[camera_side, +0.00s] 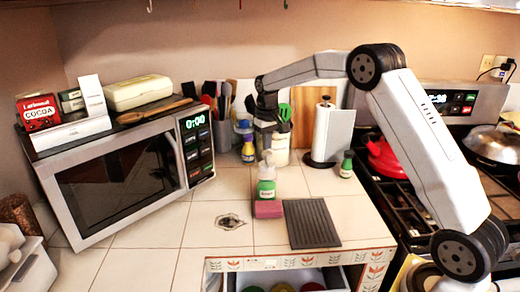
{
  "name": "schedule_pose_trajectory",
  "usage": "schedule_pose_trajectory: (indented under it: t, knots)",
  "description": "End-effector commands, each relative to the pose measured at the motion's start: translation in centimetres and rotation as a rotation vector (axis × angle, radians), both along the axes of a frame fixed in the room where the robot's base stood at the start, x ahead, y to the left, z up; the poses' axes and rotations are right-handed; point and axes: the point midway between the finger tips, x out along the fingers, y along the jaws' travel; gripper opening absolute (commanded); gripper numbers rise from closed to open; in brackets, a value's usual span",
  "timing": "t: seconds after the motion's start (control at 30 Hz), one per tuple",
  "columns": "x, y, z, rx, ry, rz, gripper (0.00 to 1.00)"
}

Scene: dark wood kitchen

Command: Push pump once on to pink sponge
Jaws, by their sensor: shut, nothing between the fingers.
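A soap bottle (266,187) with green liquid and a pale pump head stands upright on the tiled counter. The pink sponge (268,209) lies directly in front of the bottle, close against its base. My gripper (265,146) is shut and empty, pointing down just above the pump head. I cannot tell whether its tips touch the pump. The gripper is small and dark here, and it partly hides the utensils behind it.
A dark ribbed mat (311,223) lies right of the sponge. Behind stand a yellow-blue bottle (248,152), a utensil holder (281,150) and a paper towel roll (330,135). A small green bottle (346,165) is at right. A microwave (125,177) fills the left; open tiles lie between.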

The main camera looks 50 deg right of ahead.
Motion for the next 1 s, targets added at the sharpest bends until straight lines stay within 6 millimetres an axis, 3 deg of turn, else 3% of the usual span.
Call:
schedule_pose_trajectory:
  t: [0.7,1.0]
  knots:
    - [0.0,0.0,5.1,-0.001,-0.002,0.000,0.00]
    - [0.0,0.0,5.6,0.000,0.000,0.000,0.00]
